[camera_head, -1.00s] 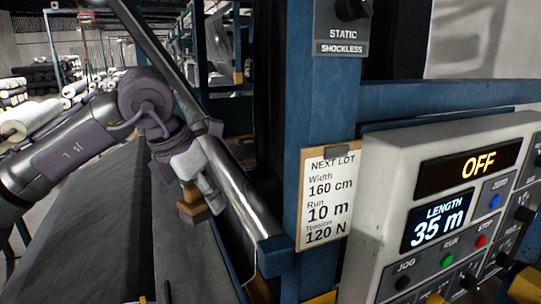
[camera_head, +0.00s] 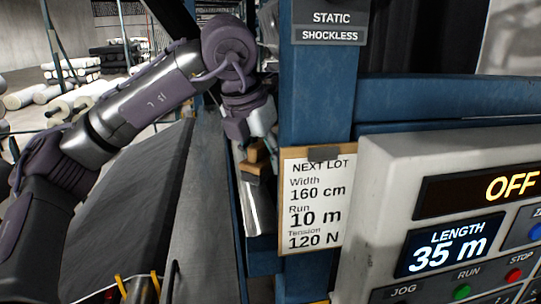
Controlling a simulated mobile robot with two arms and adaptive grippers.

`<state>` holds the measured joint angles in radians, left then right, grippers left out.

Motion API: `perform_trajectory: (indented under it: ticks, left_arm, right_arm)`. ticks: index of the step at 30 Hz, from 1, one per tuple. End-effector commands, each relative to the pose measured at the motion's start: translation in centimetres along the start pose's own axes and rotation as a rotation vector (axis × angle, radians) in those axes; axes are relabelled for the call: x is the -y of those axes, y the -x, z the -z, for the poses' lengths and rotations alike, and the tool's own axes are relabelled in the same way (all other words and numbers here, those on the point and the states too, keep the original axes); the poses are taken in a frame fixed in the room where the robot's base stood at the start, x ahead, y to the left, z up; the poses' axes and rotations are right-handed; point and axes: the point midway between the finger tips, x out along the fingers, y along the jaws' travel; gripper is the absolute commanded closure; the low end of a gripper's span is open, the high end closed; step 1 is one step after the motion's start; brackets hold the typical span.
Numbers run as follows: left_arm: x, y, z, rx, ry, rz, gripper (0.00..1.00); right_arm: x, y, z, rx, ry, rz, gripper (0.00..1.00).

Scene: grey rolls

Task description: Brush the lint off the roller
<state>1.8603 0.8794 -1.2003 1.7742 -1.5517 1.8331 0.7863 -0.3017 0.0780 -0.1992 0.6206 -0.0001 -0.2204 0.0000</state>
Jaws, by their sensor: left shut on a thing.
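My left gripper (camera_head: 262,128) is shut on a small brush with a wooden-coloured body (camera_head: 254,158). It holds the brush low over the shiny metal roller (camera_head: 253,212), beside the blue upright post. The brush looks close to the roller, but I cannot tell whether its bristles touch. My gripper and arm hide much of the roller's far part. Lint on the roller is too small to make out.
A grey control panel (camera_head: 390,170) reading OFF and 35 m stands at right. A NEXT LOT card (camera_head: 318,205) hangs on the blue post (camera_head: 310,110). Dark fabric (camera_head: 130,200) slopes at left. White rolls (camera_head: 62,105) lie behind.

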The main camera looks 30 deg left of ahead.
Motion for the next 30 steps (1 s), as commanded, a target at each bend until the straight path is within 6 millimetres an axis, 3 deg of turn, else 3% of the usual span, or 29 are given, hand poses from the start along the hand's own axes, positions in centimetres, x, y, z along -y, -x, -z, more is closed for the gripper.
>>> perform_trajectory:
  ticks: [4, 16, 30]
  left_arm:
    - [0.0, -1.1, 0.5, 0.0, 0.0, 0.0, 0.92]
    - [-0.1, -4.8, 2.0, 0.0, 0.001, 0.0, 0.92]
    - [0.0, -5.3, 2.2, 0.0, 0.001, 0.001, 0.92]
  right_arm:
    - [1.0, -0.8, -0.2, 0.002, 0.0, 0.012, 0.29]
    - [-0.1, -3.1, -0.3, 0.001, 0.003, -0.001, 0.29]
    - [-0.3, -3.3, -0.3, 0.0, 0.001, -0.005, 0.29]
